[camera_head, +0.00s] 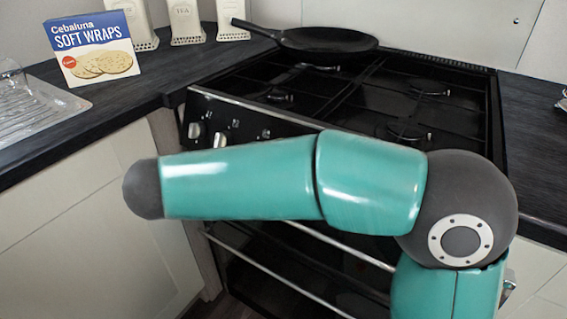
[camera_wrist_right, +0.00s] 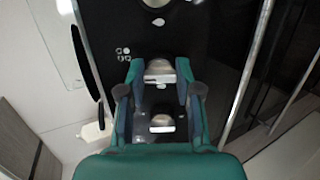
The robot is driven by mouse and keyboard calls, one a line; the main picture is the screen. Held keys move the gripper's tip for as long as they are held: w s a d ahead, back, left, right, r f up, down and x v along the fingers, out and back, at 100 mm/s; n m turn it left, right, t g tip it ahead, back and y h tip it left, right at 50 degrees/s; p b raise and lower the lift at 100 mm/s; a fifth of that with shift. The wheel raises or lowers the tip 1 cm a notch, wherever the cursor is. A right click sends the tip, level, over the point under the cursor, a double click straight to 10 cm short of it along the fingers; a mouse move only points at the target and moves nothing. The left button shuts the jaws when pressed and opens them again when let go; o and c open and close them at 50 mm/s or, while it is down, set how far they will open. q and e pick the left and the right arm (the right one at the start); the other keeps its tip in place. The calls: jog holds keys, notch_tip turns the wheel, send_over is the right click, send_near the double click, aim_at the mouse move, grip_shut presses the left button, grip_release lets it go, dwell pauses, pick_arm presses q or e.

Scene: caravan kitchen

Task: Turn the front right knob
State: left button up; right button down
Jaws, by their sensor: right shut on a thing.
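In the wrist view my right gripper (camera_wrist_right: 159,76) has its two green fingers on either side of a silver cooker knob (camera_wrist_right: 159,67), shut on it at the fingertips. A second silver knob (camera_wrist_right: 162,123) shows between the finger bases. A small burner diagram (camera_wrist_right: 123,53) is on the black panel beside the gripped knob; it is too small to read. In the head view two pale knobs (camera_head: 195,130) (camera_head: 220,140) show at the left of the cooker front. My right arm hides the other knobs and the gripper there. My left gripper is not in view.
A black pan (camera_head: 325,39) sits at the back of the black hob (camera_head: 350,95). A soft wraps box (camera_head: 92,48) and pale canisters (camera_head: 186,20) stand on the left worktop near the sink drainer (camera_head: 40,108). Oven rails (camera_head: 300,285) run below my arm.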

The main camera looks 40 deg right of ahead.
jog(key=c, duration=0.8)
grip_release()
jog(key=shift+w+a, duration=0.1)
jog(key=shift+w, duration=0.1)
jog(key=shift+s, duration=0.1)
jog(key=v, duration=0.7)
jog(key=shift+a, duration=0.15)
